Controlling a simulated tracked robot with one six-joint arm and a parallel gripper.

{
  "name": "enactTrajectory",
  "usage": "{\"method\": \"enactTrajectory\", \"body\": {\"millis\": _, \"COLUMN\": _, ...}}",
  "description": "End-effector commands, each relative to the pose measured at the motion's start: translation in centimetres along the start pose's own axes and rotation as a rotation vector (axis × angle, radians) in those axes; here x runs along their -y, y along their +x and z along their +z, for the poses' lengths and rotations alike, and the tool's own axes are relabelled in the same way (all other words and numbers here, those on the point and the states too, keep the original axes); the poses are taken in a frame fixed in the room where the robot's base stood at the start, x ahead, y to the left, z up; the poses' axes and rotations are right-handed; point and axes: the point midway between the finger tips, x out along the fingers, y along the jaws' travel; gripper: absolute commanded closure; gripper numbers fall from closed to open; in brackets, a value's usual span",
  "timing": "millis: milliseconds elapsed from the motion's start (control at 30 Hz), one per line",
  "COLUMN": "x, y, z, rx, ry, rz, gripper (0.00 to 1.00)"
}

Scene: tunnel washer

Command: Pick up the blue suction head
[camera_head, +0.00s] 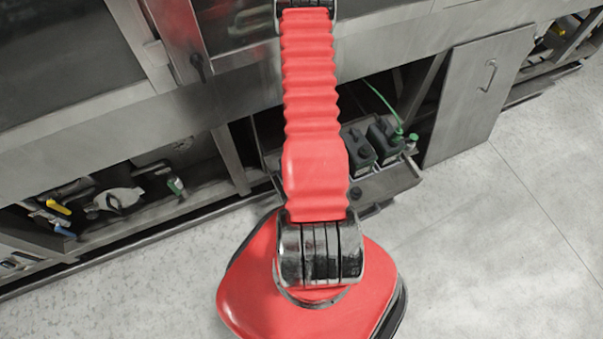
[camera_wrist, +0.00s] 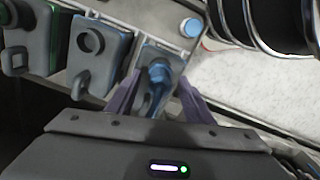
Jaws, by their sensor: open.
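In the wrist view a blue fitting, which looks like the suction head (camera_wrist: 158,72), sits on top of a grey canister (camera_wrist: 174,58). My gripper (camera_wrist: 158,84) is open, with one purple-grey finger on each side of the fitting and canister top. I cannot tell whether either finger touches them. The lower part of the canister is hidden by my gripper's body. In the head view my gripper and the blue fitting are hidden, with my red arm in front.
A blue-grey canister (camera_wrist: 104,52) with a round opening and a greenish one (camera_wrist: 26,38) stand to the left. A round blue cap (camera_wrist: 192,27) is beyond the fingers. In the head view, dark canisters (camera_head: 359,150) sit on a pull-out tray (camera_head: 395,184) beside an upright panel (camera_head: 478,95).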

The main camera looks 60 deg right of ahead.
Motion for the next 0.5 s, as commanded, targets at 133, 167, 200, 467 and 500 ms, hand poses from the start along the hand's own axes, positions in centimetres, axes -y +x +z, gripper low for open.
{"method": "enactTrajectory", "body": {"millis": 133, "x": 0.03, "y": 0.72, "z": 0.03, "rx": 0.000, "ry": 0.000, "rz": 0.000, "gripper": 0.53}}
{"method": "enactTrajectory", "body": {"millis": 167, "x": 0.02, "y": 0.75, "z": 0.02, "rx": 0.000, "ry": 0.000, "rz": 0.000, "gripper": 0.53}}
{"method": "enactTrajectory", "body": {"millis": 200, "x": 0.01, "y": 0.76, "z": 0.01, "rx": 0.000, "ry": 0.000, "rz": 0.000, "gripper": 0.53}}
{"method": "enactTrajectory", "body": {"millis": 467, "x": 0.00, "y": 0.72, "z": 0.01, "rx": 0.000, "ry": 0.000, "rz": 0.000, "gripper": 0.53}}
{"method": "enactTrajectory", "body": {"millis": 500, "x": 0.00, "y": 0.72, "z": 0.01, "rx": 0.000, "ry": 0.000, "rz": 0.000, "gripper": 0.53}}
